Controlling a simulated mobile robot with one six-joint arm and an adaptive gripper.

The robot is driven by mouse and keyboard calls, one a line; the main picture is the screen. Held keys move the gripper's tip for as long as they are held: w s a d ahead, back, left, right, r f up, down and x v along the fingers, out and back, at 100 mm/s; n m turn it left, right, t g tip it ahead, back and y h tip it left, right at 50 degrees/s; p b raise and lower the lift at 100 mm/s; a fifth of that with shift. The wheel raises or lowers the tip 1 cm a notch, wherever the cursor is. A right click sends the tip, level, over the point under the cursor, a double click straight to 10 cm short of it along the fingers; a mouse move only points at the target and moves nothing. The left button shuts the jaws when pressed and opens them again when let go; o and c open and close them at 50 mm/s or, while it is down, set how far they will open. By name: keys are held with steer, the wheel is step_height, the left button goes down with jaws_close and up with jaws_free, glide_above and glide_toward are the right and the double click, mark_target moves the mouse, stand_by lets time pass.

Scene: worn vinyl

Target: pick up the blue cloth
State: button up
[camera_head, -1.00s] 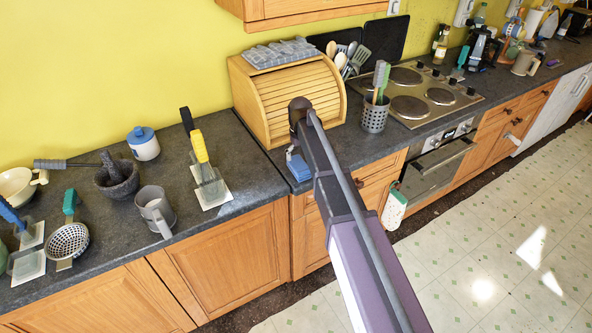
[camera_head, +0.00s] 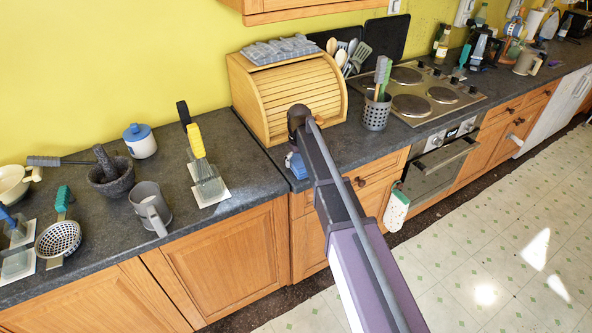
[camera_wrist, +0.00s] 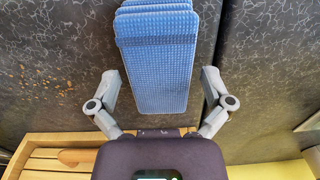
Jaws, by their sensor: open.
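The blue cloth (camera_wrist: 155,62) is a folded, textured stack lying on the dark counter. In the wrist view it lies between and ahead of the two fingers of my gripper (camera_wrist: 158,82), which are spread apart on either side of it. In the head view only a small part of the blue cloth (camera_head: 296,165) shows, beside my arm at the counter's front, below the bread bin.
A wooden roll-top bread bin (camera_head: 290,98) stands just behind the cloth, and its slats (camera_wrist: 60,160) show in the wrist view. A utensil pot (camera_head: 376,112) and hob (camera_head: 425,95) are to the right. A grey mug (camera_head: 151,208) and brushes (camera_head: 205,170) stand to the left.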

steer(key=shift+f, duration=0.45)
stand_by(0.3)
steer(key=c, duration=0.9)
